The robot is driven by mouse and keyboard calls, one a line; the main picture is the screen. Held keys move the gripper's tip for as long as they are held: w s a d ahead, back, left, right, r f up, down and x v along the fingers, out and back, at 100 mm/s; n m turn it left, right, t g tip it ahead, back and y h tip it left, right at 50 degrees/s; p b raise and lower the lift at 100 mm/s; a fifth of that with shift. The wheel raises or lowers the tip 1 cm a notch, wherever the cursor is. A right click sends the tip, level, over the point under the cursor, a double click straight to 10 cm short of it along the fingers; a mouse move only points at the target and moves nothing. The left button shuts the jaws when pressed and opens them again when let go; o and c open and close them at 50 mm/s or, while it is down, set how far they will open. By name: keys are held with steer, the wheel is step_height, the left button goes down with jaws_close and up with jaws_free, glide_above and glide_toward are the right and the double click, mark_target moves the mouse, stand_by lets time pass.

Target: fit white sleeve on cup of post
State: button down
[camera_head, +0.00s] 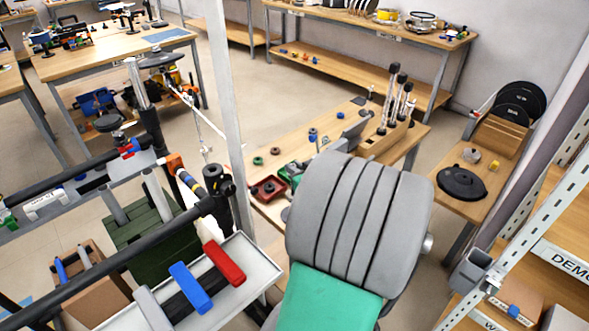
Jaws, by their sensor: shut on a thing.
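I cannot make out my gripper in the head view. A black upright post (218,207) stands left of centre, with a dark round cup-like top (217,179). A short rod with blue, yellow and pale bands (189,181) slants towards that top from an orange block. I cannot tell whether they touch. A pale tube (156,192) stands by the dark green crate, but I cannot tell whether it is the white sleeve.
A large grey ribbed form (360,220) with a teal panel fills the front centre. A tray (262,261) holds red and blue blocks at left. A wooden bench (240,169) lies behind. Shelving (530,205) stands at right. Open floor (300,102) shows at the back.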

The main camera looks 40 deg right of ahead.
steer(key=shift+f+b, duration=3.8)
steer(key=shift+b, duration=0.2)
steer(key=c, duration=1.3)
jaws_free()
steer(key=v, duration=0.7)
steer(key=shift+s+a+r, duration=0.2)
steer(key=shift+s, duration=0.15)
